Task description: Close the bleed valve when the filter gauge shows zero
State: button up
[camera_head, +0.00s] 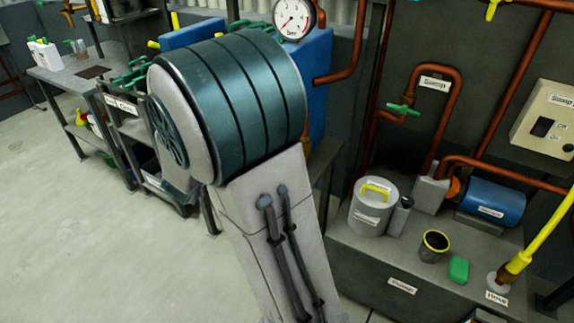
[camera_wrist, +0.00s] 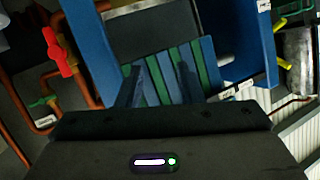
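The filter gauge (camera_head: 294,17) is a round white dial marked bar, above the blue filter (camera_head: 312,75) and partly behind my arm. Its red needle seems to point to the lower left, near the low end; the exact reading is too small to tell. In the wrist view, a red valve handle (camera_wrist: 60,52) sits on copper pipe at the left, with a green handle (camera_wrist: 42,101) below it. I cannot tell which valve is the bleed valve. My gripper (camera_wrist: 158,84) shows two dark fingers apart, with nothing between them, before green and blue plates (camera_wrist: 172,72).
A green-handled valve (camera_head: 403,109) sits on copper pipe at the right. A grey bench (camera_head: 350,255) carries a lidded can (camera_head: 373,210), a black cup (camera_head: 434,246) and a blue motor (camera_head: 492,202). A side table (camera_head: 85,68) stands at the left. The floor (camera_head: 90,240) at left is clear.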

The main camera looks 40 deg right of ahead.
jog(key=s+d+f+m+g+h+b, duration=0.4)
jog(key=s+d+f+g+h+b, duration=0.1)
jog(key=s+f+g+h, duration=0.25)
jog(key=shift+m+h, duration=0.25)
jog(key=shift+m, duration=0.05)
jog(key=d, duration=0.4)
jog(key=w+d+b, duration=0.1)
jog(key=d, duration=0.4)
jog(key=d+b, duration=0.1)
jog(key=d, duration=0.3)
jog(key=shift+w+d+r, duration=0.3)
jog(key=shift+r, duration=0.1)
grip_shut()
